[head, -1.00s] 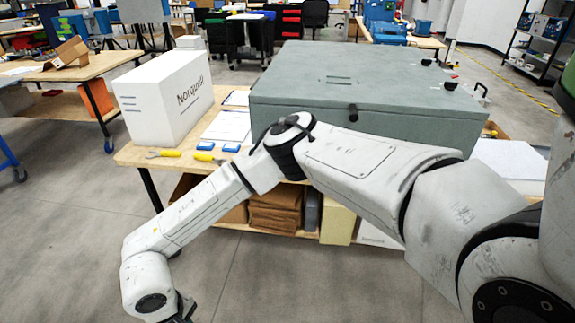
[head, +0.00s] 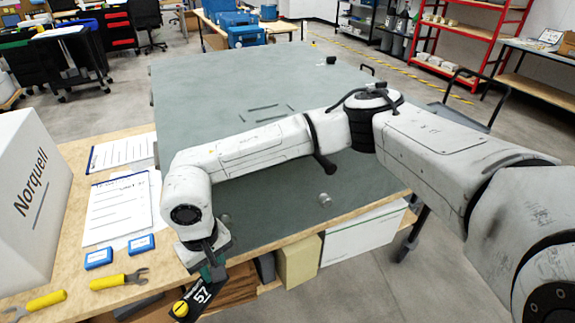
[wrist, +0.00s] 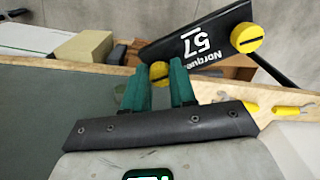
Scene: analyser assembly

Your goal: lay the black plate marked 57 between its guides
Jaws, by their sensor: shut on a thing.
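The black plate marked 57 (head: 200,296) hangs from my gripper (head: 212,270) in front of the bench edge, tilted, with a yellow knob at its lower end. In the wrist view the plate (wrist: 185,42) lies beyond the green fingertips (wrist: 162,82), its number readable. One yellow knob sits between the fingertips, and the other is at the plate's far end. My gripper is shut on the plate, seemingly by the near knob. The large grey-green analyser case (head: 270,205) is on the bench, partly covered by my arm.
The wooden bench (head: 75,255) holds a white Norquell box (head: 35,200), papers (head: 118,207), blue cases (head: 141,244) and yellow-handled tools (head: 118,280), all left of the case. A beige box (head: 298,262) and a white box (head: 362,236) are under the bench.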

